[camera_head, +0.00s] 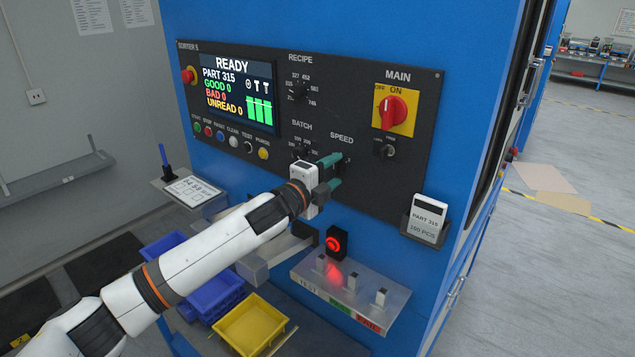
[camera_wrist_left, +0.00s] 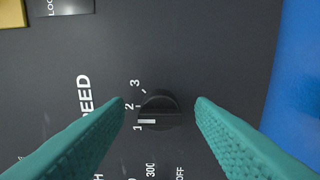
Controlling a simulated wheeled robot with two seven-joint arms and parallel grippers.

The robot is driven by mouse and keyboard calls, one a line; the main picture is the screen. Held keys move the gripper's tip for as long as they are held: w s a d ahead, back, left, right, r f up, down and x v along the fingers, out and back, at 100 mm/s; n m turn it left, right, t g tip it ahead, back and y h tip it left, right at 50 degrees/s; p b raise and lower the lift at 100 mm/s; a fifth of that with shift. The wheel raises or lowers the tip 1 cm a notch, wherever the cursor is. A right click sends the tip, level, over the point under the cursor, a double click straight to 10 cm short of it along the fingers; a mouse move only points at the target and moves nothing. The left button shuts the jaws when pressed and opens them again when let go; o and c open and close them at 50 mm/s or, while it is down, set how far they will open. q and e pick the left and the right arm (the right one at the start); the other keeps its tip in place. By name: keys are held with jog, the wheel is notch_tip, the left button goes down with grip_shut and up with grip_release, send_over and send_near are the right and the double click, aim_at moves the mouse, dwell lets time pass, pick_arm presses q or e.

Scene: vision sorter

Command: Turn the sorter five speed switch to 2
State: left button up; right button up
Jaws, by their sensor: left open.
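The black speed switch (camera_wrist_left: 160,108) shows in the left wrist view between my fingers, with the numbers 1, 2 and 3 to its left. Its white pointer mark lies level with the 1. In the head view the switch sits below the SPEED label (camera_head: 342,139) on the sorter five panel (camera_head: 350,100), largely hidden by my gripper. My left gripper (camera_head: 332,173) is open in front of the panel, with its green fingers on either side of the switch. In the wrist view (camera_wrist_left: 161,106) there is a gap between each finger and the switch. My right gripper is not in view.
The batch knob (camera_head: 303,150) is just left of my gripper. The red and yellow main switch (camera_head: 393,112) is up to the right.

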pick_arm(q)
jog(key=b+v, duration=0.3)
jog(key=v, duration=0.8)
jog(key=shift+s+a, duration=0.2)
jog(key=shift+f, duration=0.1)
